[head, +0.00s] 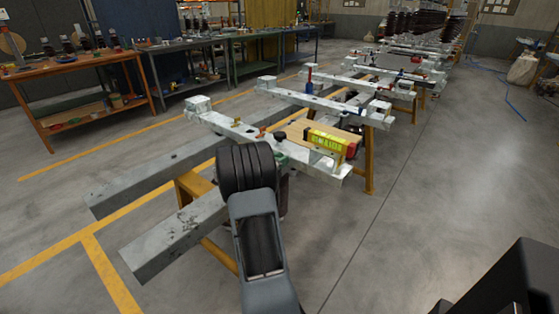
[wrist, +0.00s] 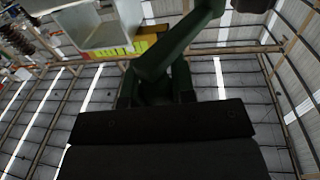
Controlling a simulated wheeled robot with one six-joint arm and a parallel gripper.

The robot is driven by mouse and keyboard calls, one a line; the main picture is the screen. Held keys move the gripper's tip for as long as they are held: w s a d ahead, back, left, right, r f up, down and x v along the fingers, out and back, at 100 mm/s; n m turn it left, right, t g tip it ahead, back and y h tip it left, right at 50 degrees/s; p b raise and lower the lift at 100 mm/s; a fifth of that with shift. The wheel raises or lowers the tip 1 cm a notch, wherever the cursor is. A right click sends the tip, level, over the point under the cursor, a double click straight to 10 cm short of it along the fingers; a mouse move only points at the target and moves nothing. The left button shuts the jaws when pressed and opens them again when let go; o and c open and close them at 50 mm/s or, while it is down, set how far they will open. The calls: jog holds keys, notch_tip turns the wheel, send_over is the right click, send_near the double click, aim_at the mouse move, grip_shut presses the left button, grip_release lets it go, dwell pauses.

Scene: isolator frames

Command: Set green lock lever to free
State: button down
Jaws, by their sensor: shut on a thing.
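The dark green lock lever (wrist: 172,48) runs diagonally across the upper middle of the wrist view, with its lower end at my gripper (wrist: 158,95). My gripper is shut on this green lever; the black finger fills the bottom of the view and hides part of the grip. In the head view my arm covers the gripper and most of the lever, at the near end of the frame. Which position the lever is in, I cannot tell.
A pale metal isolator frame (head: 322,166) with a yellow-green lettered box (head: 327,142) rests on yellow trestles (head: 369,150). More frames stand behind it. Benches (head: 75,72) line the back left. The floor (head: 430,190) at right is mostly clear.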

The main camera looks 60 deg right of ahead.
jog(key=c, duration=0.9)
grip_release()
jog(key=shift+w, duration=0.1)
jog(key=shift+c, duration=0.2)
jog(key=w+a+p, duration=0.1)
jog(key=w+a, duration=0.1)
jog(key=a, duration=1.1)
jog(key=shift+w+a, duration=0.25)
jog(key=shift+w, duration=0.05)
